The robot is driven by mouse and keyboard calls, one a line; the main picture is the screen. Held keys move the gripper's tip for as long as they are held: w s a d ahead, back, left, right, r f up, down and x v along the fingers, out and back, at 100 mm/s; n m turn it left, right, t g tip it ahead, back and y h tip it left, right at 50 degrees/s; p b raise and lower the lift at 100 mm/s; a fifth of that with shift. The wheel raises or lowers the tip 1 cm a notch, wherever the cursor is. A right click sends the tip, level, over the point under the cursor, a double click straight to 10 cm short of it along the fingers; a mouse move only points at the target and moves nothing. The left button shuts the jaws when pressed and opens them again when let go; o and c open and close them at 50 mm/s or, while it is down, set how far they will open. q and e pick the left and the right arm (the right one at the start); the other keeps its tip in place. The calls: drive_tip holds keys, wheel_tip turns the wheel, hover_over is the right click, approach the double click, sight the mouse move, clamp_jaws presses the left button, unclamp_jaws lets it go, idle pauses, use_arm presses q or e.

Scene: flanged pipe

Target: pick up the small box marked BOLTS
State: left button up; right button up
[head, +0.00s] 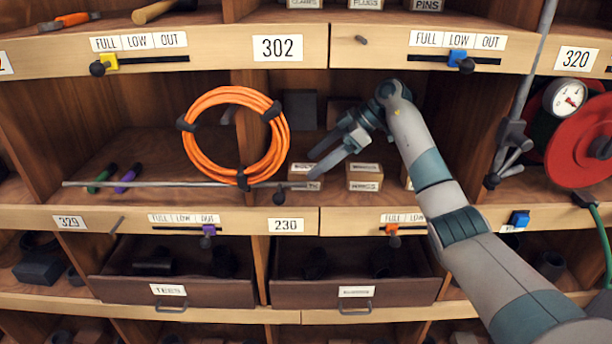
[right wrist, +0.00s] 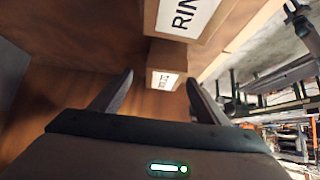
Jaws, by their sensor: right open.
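A small cardboard box (head: 301,177) stands at the front of the middle shelf, partly covered by my right gripper. Its white label is too small and covered to read surely; it seems to be the BOLTS box. In the right wrist view a small box (right wrist: 162,55) with a white label lies beyond and between the fingertips. My right gripper (head: 313,168) is open, reaching in from the right with its fingers pointing down-left at this box. In the right wrist view the open fingers (right wrist: 159,80) show nothing held. My left gripper is not in view.
A labelled box (head: 364,177), reading RIN in the right wrist view (right wrist: 178,18), stands just right. An orange cable coil (head: 190,140) hangs left, and a thin grey rod (head: 150,184) runs along the shelf front. A red reel (head: 580,150) stands right.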

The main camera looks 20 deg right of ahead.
sight(310, 167)
drive_tip(key=shift+a+f, duration=0.2)
drive_tip(key=shift+a, duration=0.1)
drive_tip(key=p+x, duration=0.1)
drive_tip(key=x, duration=0.2)
drive_tip(key=shift+s+p, duration=0.2)
drive_tip(key=shift+p, duration=0.2)
drive_tip(key=shift+a+f, duration=0.25)
drive_tip(key=shift+f, duration=0.2)
drive_tip(key=shift+w, duration=0.1)
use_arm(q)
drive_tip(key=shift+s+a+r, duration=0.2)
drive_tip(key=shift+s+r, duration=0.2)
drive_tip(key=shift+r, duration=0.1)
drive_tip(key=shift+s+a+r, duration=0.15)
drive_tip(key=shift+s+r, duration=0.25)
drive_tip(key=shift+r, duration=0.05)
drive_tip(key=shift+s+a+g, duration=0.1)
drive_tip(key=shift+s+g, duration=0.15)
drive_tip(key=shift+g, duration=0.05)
use_arm(e)
drive_tip(key=c, duration=1.4)
